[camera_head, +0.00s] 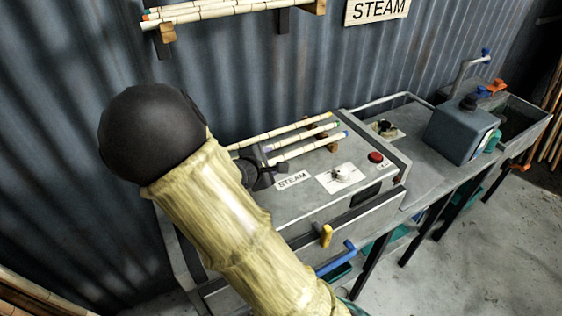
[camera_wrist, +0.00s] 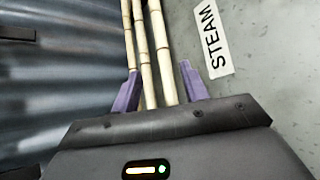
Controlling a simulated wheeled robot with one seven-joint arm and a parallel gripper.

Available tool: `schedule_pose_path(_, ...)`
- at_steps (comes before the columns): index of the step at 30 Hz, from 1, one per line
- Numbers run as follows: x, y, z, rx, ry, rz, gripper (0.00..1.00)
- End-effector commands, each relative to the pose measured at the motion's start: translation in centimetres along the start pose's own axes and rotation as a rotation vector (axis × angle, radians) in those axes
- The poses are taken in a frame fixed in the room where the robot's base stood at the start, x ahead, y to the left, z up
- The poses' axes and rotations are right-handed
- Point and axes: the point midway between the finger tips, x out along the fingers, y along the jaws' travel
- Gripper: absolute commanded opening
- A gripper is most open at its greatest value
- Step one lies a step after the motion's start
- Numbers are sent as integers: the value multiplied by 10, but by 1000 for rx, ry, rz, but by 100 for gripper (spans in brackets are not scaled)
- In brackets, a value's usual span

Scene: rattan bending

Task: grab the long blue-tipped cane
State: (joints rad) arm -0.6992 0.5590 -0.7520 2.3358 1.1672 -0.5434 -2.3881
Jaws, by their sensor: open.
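Three pale jointed canes lie side by side on top of the steam box. The nearest cane (camera_head: 305,147) has a tip that looks blue at its right end; the middle cane (camera_head: 300,137) has a greenish tip. Two canes (camera_wrist: 163,60) run between the fingers, and a third (camera_wrist: 128,40) passes by the left finger. The tips are out of the wrist view.
A wall rack (camera_head: 167,33) holds more canes above. The steam box (camera_head: 385,150) has a STEAM label (camera_head: 293,180), a red button (camera_head: 376,157) and a yellow handle (camera_head: 326,235). A blue-grey container (camera_head: 460,132) stands on the bench at right.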

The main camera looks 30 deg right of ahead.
Motion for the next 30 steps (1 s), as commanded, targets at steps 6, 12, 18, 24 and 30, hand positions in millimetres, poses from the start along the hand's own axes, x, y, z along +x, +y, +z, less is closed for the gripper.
schedule_pose_path(6,0,0,0,0,1,0,45)
schedule_pose_path(12,6,-1,0,1,-1,-1,45)
schedule_pose_path(18,28,-7,2,1,-2,-3,45)
schedule_pose_path(24,48,-7,2,0,1,-2,45)
schedule_pose_path(30,54,-6,3,2,1,-2,45)
